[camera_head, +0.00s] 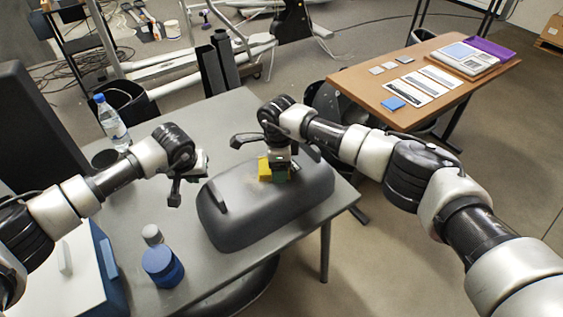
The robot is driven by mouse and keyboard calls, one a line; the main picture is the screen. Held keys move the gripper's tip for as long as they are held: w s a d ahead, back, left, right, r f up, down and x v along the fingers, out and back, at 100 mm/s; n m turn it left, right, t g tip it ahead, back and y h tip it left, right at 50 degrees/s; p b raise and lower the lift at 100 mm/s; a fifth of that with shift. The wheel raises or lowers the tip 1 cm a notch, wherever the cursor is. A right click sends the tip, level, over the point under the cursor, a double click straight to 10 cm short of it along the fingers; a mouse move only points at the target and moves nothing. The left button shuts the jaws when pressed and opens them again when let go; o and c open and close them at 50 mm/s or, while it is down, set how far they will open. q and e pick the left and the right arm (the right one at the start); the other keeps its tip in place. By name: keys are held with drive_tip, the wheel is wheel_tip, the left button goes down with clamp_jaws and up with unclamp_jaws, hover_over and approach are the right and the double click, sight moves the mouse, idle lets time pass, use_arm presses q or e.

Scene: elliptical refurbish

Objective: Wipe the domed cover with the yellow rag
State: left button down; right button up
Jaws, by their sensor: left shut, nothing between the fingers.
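The dark grey domed cover (240,222) lies on the grey table, with a raised handle-like bar on its left part. A faint brownish patch shows on its top. The yellow rag (264,171) is on the cover's upper part, under my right gripper (279,174). The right gripper points down and appears shut on the rag, partly hiding it. My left gripper (175,199) is shut and empty, in the air left of the cover and apart from it.
A blue-lidded jar (162,267) and a small grey-capped container (152,235) stand left of the cover. A water bottle (112,123) stands at the table's far left. A white and blue box (70,275) is at front left. A brown table (440,75) stands apart at right.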

sight(264, 172)
drive_tip(key=shift+s+a, duration=0.5)
drive_tip(key=shift+a, duration=0.35)
drive_tip(key=shift+s+a, duration=0.5)
drive_tip(key=shift+a, duration=0.35)
drive_tip(key=shift+s+a, duration=0.5)
drive_tip(key=shift+a, duration=0.35)
drive_tip(key=shift+s+a+r, duration=0.1)
drive_tip(key=shift+s+a, duration=0.35)
drive_tip(key=shift+a, duration=0.4)
drive_tip(key=shift+s+a, duration=0.45)
drive_tip(key=shift+a, duration=0.35)
use_arm(q)
drive_tip(key=shift+d, duration=0.2)
use_arm(e)
drive_tip(key=shift+w+d, duration=0.3)
drive_tip(key=shift+d, duration=0.2)
use_arm(q)
drive_tip(key=shift+a, duration=0.25)
use_arm(e)
drive_tip(key=shift+w+d, duration=0.5)
drive_tip(key=shift+d, duration=0.4)
drive_tip(key=shift+w+d, duration=0.5)
drive_tip(key=shift+d, duration=0.35)
drive_tip(key=shift+w+d, duration=0.5)
drive_tip(key=shift+d, duration=0.35)
drive_tip(key=shift+w+d, duration=0.45)
drive_tip(key=shift+d, duration=0.4)
drive_tip(key=shift+w+d, duration=0.5)
drive_tip(key=shift+d, duration=0.35)
drive_tip(key=shift+r, duration=3)
